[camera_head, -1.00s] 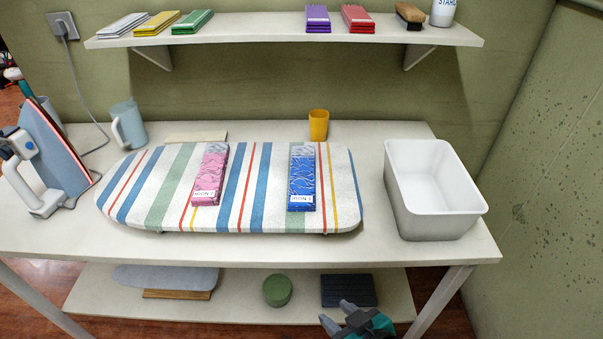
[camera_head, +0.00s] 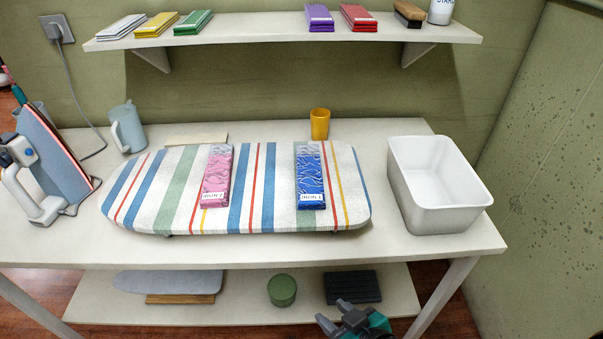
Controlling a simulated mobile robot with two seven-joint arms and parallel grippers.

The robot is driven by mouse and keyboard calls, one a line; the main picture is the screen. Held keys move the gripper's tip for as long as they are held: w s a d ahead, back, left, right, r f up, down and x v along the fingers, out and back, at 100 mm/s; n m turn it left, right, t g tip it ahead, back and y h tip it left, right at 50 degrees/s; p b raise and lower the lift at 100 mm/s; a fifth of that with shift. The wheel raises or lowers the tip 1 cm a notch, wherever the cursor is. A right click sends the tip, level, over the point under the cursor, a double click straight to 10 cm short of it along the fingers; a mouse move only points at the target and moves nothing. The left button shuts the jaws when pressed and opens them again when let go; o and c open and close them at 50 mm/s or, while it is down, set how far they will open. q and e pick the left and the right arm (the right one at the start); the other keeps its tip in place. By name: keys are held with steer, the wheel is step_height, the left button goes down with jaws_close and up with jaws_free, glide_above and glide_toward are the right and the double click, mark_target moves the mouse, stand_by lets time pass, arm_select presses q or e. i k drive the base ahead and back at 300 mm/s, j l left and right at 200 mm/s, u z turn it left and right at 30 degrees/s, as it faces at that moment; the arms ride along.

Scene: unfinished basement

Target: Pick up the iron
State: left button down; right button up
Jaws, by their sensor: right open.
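The iron (camera_head: 55,168) stands upright on its heel at the left end of the table, with a blue-grey soleplate and a white handle. Its left side is partly cut off by the picture edge. A grey cord (camera_head: 104,140) runs from near it to a plug (camera_head: 53,31) at the wall socket. My right gripper (camera_head: 333,314) is open and empty at the bottom of the picture, in front of and below the table's front edge, far from the iron. My left gripper is not in view.
A striped ironing board (camera_head: 265,192) bears a pink packet (camera_head: 217,174) and a blue packet (camera_head: 309,175). A light-blue jug (camera_head: 128,129), yellow cup (camera_head: 319,124) and white bin (camera_head: 472,203) stand on the table (camera_head: 270,248). A shelf (camera_head: 262,27) overhangs the back.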

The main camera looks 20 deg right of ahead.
mark_target(65, 181)
steer(key=i+j+z, duration=0.2)
steer(key=j, duration=0.7)
steer(key=j+z, duration=0.15)
steer(key=j, duration=0.8)
steer(key=j+z, duration=0.1)
steer(key=j, duration=0.35)
steer(key=i+j+z, duration=0.1)
steer(key=j, duration=0.35)
